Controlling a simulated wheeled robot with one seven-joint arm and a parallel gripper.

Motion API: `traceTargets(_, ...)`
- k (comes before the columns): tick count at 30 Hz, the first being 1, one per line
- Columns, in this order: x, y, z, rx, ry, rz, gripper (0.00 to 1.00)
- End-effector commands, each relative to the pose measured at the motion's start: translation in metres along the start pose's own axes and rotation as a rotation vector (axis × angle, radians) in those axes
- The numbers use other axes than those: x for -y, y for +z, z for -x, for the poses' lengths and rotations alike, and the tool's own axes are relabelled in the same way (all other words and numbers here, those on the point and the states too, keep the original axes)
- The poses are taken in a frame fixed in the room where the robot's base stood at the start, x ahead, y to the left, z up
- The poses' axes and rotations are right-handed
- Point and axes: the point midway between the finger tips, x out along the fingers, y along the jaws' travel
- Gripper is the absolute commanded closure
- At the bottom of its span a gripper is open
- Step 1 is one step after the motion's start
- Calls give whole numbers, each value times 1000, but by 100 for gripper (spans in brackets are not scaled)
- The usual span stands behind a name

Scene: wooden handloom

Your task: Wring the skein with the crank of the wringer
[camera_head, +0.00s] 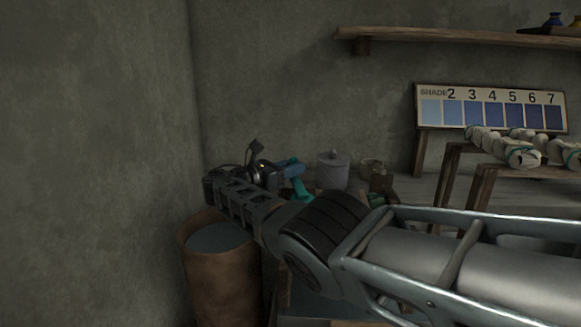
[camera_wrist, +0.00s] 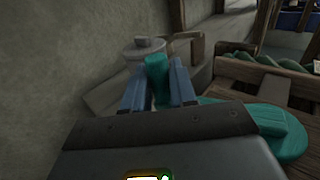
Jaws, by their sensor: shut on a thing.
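My gripper (camera_wrist: 159,88) has its two blue fingers closed on the upright teal grip of the crank (camera_wrist: 157,70) in the wrist view. The crank's broad teal arm (camera_wrist: 285,130) shows to the right, partly hidden by my gripper's body. A twisted teal skein (camera_wrist: 268,62) is stretched by the wooden wringer frame (camera_wrist: 233,70) at the upper right. In the head view, my gripper (camera_head: 292,171) is small and reaches away to the left, with a bit of the teal crank (camera_head: 301,189) beside it. The skein cannot be made out there.
A barrel (camera_head: 222,275) with dark liquid stands below my wrist, near the left wall. A lidded grey pot (camera_head: 333,171) stands behind the crank. A shade board (camera_head: 490,108) and pale skeins on a wooden rack (camera_head: 483,188) are at the right, under a wall shelf (camera_head: 460,36).

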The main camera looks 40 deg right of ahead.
Motion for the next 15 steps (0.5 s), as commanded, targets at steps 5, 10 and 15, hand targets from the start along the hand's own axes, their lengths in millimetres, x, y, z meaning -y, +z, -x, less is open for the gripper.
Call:
traceTargets(5, -3, 4, -4, 3, 11, -4, 100)
traceTargets(10, -3, 5, -4, 4, 11, -4, 100)
traceTargets(15, -3, 5, -4, 3, 11, -4, 62)
